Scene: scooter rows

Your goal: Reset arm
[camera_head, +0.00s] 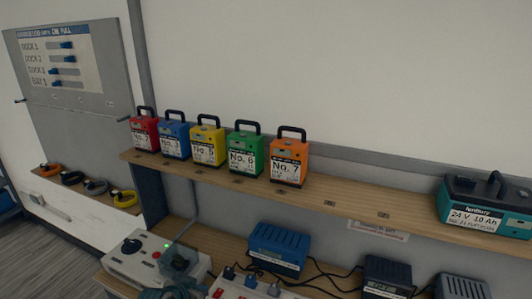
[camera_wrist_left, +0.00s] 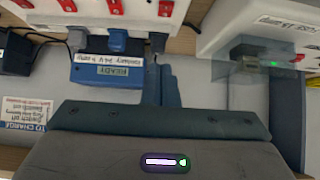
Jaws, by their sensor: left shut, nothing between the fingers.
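My left gripper (camera_head: 172,291) shows at the bottom edge of the head view, in front of the white box with a round knob (camera_head: 135,258). Most of my left arm is out of the picture. In the left wrist view its two fingers (camera_wrist_left: 167,78) lie together, shut and empty, beside the blue charger labelled READY (camera_wrist_left: 107,72). I cannot tell whether they touch it. My right gripper is in neither view.
Red, blue, yellow, green and orange battery packs (camera_head: 207,143) stand in a row on the wooden shelf (camera_head: 340,205). A teal 24 V battery (camera_head: 482,210) stands at its right. Below are a blue charger (camera_head: 279,249), a power strip (camera_head: 240,290) and loose cables.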

